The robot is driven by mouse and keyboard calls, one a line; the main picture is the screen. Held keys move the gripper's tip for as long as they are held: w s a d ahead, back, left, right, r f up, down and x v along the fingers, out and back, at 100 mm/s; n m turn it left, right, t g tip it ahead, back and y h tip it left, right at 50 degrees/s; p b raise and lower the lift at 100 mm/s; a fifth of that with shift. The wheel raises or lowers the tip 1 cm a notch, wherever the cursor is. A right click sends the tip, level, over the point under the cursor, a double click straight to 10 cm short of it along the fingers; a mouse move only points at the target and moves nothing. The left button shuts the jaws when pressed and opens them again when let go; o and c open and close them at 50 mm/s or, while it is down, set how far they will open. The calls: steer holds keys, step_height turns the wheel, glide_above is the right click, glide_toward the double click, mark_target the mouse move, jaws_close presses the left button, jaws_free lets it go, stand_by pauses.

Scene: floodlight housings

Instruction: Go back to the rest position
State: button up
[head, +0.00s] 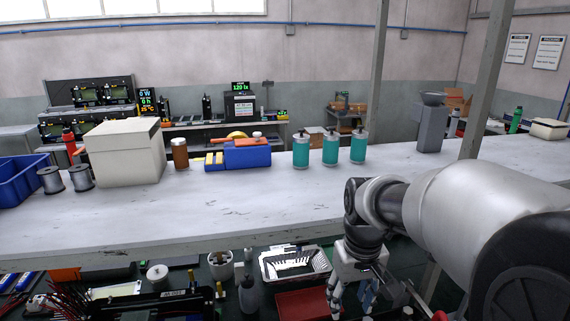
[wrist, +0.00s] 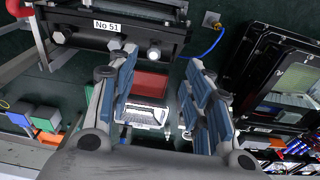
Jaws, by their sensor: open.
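My gripper (head: 352,298) hangs from my arm at the lower right of the head view, fingers down, in front of the white shelf's edge. In the wrist view my gripper (wrist: 163,105) shows two blue-padded fingers spread apart with nothing between them. Beyond the gap lie a red tray (wrist: 149,84) and a white tray (wrist: 147,115) on the dark green surface. In the head view the red tray (head: 300,303) lies just left of my gripper, and the white tray (head: 296,263) sits behind it.
The white shelf (head: 250,205) spans the head view above the work surface. Teal bottles (head: 330,148), a cream box (head: 125,155) and a blue bin (head: 20,183) stand on it. Black trays (wrist: 275,75) stand at right.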

steer(key=s+f+m+t+b, duration=0.1)
steer(key=s+f+t+b, duration=0.2)
steer(key=s, duration=1.7)
steer(key=f+b, duration=0.1)
steer(key=b, duration=0.3)
steer(key=shift+s+f+m+t+b, duration=0.2)
steer(key=shift+s+m+t+b, duration=0.1)
steer(key=shift+s+m+b, duration=0.1)
steer(key=shift+c, duration=0.3)
